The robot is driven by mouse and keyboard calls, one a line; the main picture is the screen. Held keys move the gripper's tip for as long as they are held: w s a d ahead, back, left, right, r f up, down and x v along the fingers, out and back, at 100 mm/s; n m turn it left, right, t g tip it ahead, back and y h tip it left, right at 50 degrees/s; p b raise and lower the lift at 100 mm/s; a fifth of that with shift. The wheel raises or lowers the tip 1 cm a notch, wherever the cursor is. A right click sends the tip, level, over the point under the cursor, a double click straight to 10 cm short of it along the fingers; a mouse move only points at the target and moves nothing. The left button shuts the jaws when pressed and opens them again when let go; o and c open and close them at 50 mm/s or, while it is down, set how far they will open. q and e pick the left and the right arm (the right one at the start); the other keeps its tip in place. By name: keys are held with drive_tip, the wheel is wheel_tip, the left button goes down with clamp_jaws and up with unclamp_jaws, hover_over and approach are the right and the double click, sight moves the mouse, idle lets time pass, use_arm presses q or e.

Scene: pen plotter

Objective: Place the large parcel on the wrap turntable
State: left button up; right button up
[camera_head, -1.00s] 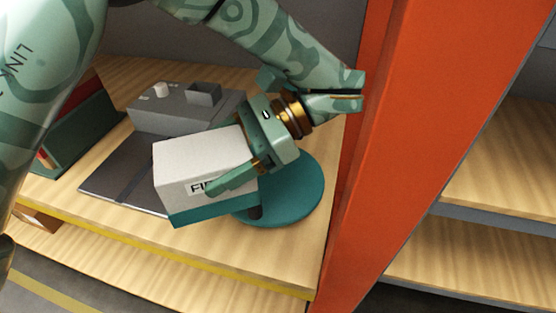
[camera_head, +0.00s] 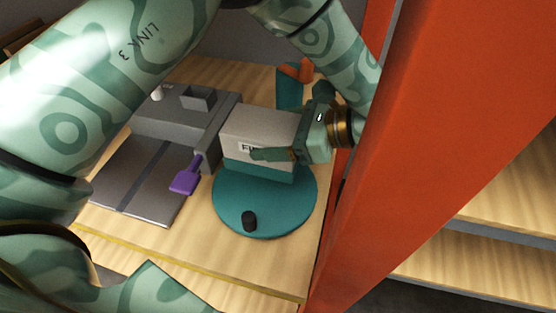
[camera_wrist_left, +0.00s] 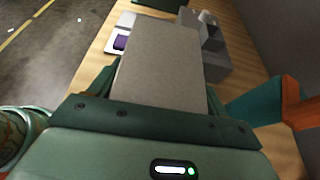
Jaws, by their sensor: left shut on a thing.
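The large parcel (camera_head: 262,124) is a pale grey box with a teal lower band and a partly covered label. My left gripper (camera_head: 274,152) is shut on it from the right, with one finger along its labelled side. In the left wrist view the parcel (camera_wrist_left: 160,65) sits between the gripper fingers. The wrap turntable (camera_head: 285,212) is a round teal disc with a black knob (camera_head: 249,221) near its front edge. The parcel is upright over the back part of the disc; I cannot tell whether it touches. My right gripper does not show.
A grey machine (camera_head: 180,118) with a dark flat plate (camera_head: 140,180) stands left of the turntable. A purple paddle-like part (camera_head: 185,180) lies between them. A teal and orange object (camera_head: 289,90) is behind the gripper. A red-orange post (camera_head: 425,110) rises close on the right.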

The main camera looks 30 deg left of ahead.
use_arm(q)
wheel_tip(320, 180, down, 7)
drive_tip(key=shift+b, duration=1.05)
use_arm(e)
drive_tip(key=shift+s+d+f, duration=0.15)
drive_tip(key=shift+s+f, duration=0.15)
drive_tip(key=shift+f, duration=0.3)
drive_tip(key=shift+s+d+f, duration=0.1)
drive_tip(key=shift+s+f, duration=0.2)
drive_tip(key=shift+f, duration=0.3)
use_arm(q)
drive_tip(key=o, duration=1.3)
drive_tip(key=shift+c, duration=0.2)
drive_tip(key=shift+w+d+r, duration=0.1)
drive_tip(key=shift+d+r, duration=0.1)
drive_tip(key=shift+d, duration=0.05)
drive_tip(key=p+v, duration=0.1)
drive_tip(key=v, duration=0.6)
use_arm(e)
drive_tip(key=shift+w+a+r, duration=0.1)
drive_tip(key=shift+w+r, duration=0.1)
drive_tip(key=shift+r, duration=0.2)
